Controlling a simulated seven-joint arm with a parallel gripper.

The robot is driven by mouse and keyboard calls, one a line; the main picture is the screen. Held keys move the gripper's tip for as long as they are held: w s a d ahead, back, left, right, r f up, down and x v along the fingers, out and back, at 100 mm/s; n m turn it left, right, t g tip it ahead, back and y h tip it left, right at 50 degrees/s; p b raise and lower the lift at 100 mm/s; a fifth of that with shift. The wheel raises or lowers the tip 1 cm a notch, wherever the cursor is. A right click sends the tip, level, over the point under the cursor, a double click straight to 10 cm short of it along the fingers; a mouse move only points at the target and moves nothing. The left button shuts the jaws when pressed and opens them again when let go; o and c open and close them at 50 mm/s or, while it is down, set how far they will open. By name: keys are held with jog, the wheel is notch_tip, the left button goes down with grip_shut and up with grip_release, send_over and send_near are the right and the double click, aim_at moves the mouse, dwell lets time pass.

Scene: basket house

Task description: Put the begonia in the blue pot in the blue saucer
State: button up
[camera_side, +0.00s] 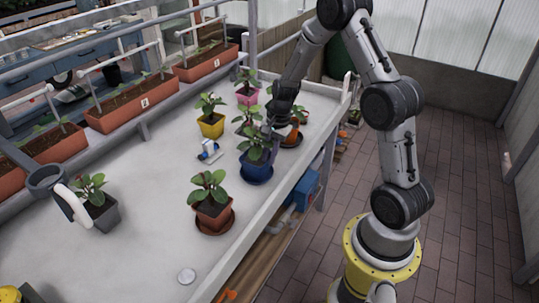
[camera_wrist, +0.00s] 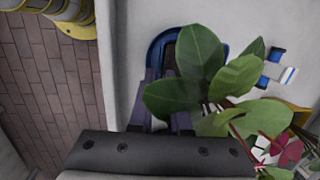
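The begonia in the blue pot (camera_side: 256,163) stands upright near the right edge of the table in the side view. The blue saucer (camera_side: 257,179) shows directly under it; whether the pot rests fully in it is hard to tell. My gripper (camera_side: 268,133) is at the pot's upper right side, among the leaves. In the wrist view my two fingers (camera_wrist: 163,115) reach toward the blue rim (camera_wrist: 154,50), with a gap between them.
A terracotta pot (camera_side: 212,212) with a plant stands in front, a yellow pot (camera_side: 211,126) to the left and a pink pot (camera_side: 247,95) behind. A small blue-and-white object (camera_side: 209,151) lies nearby. A grey pot (camera_side: 103,214) is far left. The table's left middle is clear.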

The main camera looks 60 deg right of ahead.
jog(key=shift+o, duration=0.9)
jog(key=shift+r, duration=0.15)
notch_tip(320, 180, up, 13)
jog(key=s+d, duration=0.1)
jog(key=s, duration=0.1)
jog(key=s+a+r+n+t+h, duration=0.1)
jog(key=s+a+r+n, duration=0.5)
jog(key=a+r+n, duration=0.3)
jog(key=s+a+n+t, duration=0.1)
jog(key=s+a+n, duration=0.3)
jog(key=s, duration=0.2)
jog(key=s+a+r+n+t, duration=0.1)
jog(key=s+a+n+t, duration=0.1)
jog(key=s+n, duration=0.3)
jog(key=shift+s+a, duration=0.9)
jog(key=shift+s, duration=0.25)
